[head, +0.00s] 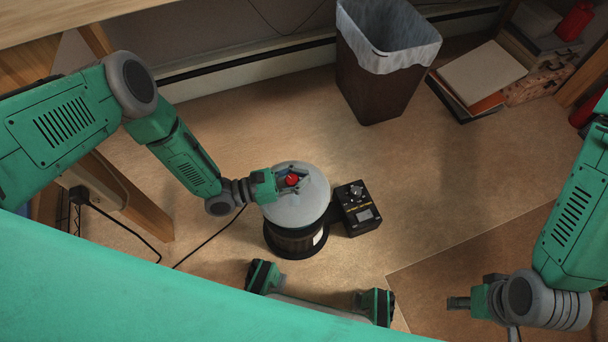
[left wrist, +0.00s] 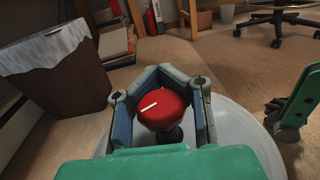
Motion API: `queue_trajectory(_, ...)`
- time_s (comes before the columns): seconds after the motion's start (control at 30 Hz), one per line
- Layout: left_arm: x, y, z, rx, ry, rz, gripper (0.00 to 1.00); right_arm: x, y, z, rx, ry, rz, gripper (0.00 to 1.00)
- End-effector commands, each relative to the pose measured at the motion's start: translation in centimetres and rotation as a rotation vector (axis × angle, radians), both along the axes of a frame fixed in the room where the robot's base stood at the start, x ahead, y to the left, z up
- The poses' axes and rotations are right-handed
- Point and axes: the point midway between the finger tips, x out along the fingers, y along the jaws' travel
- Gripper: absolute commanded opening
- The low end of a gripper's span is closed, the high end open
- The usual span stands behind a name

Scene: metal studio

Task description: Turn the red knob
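The red knob (head: 292,180) sits on top of a round device with a pale grey top (head: 300,208) and a dark body. In the left wrist view the knob (left wrist: 163,108) has a white pointer line and a dark stem. My left gripper (head: 287,179) is on the knob from the left. Its fingers (left wrist: 164,75) are on both sides of the knob, with tips bent inward around its far side, shut on it. My right gripper (head: 470,292) is at the lower right, empty and far from the knob, with its fingers apart.
A small black control box (head: 358,208) stands beside the device on the right. A lined waste bin (head: 385,75) and a stack of books (head: 478,80) are behind. A cable (head: 210,237) runs across the floor on the left. Floor at centre right is clear.

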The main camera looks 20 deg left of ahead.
Motion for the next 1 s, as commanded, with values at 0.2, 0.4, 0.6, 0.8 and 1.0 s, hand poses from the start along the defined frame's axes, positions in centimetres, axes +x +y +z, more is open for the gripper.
queue_trajectory(0.2,-0.6,0.34,-0.32,0.003,0.009,-0.004,0.22,0.0,0.0,0.03,0.0,0.0,0.0,0.4)
queue_trajectory(0.4,-0.3,0.2,-0.2,0.003,0.004,-0.001,0.41,0.01,0.0,0.02,0.0,0.0,0.0,0.4)
queue_trajectory(0.6,-0.15,0.12,-0.13,0.002,0.002,0.0,0.41,-0.09,0.01,0.07,0.0,-0.002,0.0,0.4)
queue_trajectory(0.8,-0.08,0.14,-0.12,0.002,0.003,0.014,0.41,-0.12,0.0,0.06,0.0,-0.002,0.0,0.4)
queue_trajectory(1.0,0.16,0.4,-0.17,-0.001,0.008,0.178,0.41,-0.1,0.01,0.07,0.0,-0.003,0.0,0.4)
